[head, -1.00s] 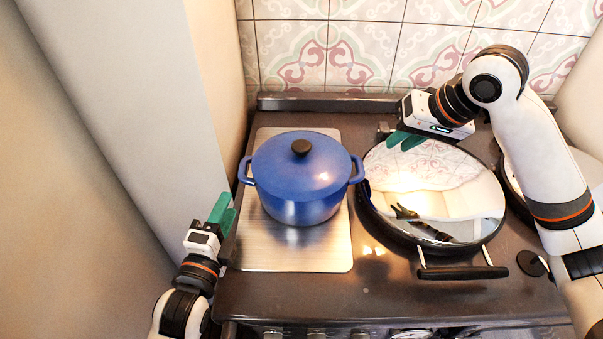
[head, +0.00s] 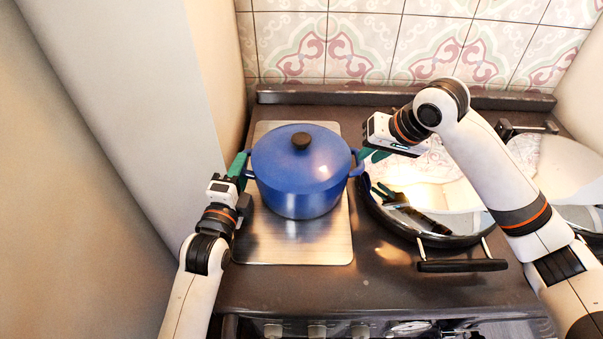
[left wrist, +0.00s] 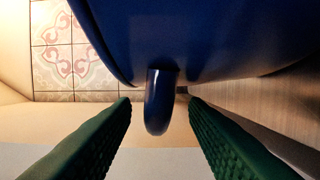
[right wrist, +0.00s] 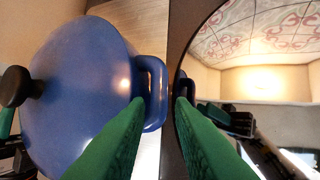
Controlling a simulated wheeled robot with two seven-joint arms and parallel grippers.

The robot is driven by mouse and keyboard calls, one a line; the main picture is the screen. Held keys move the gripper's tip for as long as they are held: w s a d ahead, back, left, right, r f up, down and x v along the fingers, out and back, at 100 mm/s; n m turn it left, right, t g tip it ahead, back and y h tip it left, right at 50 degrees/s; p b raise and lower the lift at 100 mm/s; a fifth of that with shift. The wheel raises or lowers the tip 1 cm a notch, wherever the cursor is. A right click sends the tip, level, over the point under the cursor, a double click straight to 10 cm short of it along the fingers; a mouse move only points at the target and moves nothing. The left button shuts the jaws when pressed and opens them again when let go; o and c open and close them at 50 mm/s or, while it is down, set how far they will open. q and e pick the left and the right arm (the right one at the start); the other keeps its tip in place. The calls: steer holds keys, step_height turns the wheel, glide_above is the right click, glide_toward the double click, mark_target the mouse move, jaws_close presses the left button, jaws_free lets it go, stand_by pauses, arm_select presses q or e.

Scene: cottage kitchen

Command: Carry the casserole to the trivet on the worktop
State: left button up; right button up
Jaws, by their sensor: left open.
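The blue casserole (head: 300,185), lidded with a dark knob, stands upright on the steel plate at the left of the range. My left gripper (head: 239,166) is open at its left handle; in the left wrist view that handle (left wrist: 159,100) lies between the two green fingers, with gaps on both sides. My right gripper (head: 368,156) is at the right handle (head: 357,163). In the right wrist view its fingers (right wrist: 161,108) stand apart on either side of the handle (right wrist: 154,92). I see no trivet in these views.
The steel plate (head: 300,248) lies under the casserole. A round mirror-like lid (head: 440,190) with a dark front bar handle (head: 462,265) is close on the right. A wall (head: 210,90) stands close on the left, and tiles (head: 400,45) rise behind.

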arm_select(q)
steer(key=shift+w+d, duration=0.15)
steer(key=shift+w, duration=0.6)
steer(key=shift+w+d, duration=0.1)
steer(key=shift+w, duration=0.65)
arm_select(e)
steer(key=shift+x, duration=1.6)
arm_select(q)
steer(key=c, duration=0.5)
arm_select(e)
jaws_close()
arm_select(q)
jaws_close()
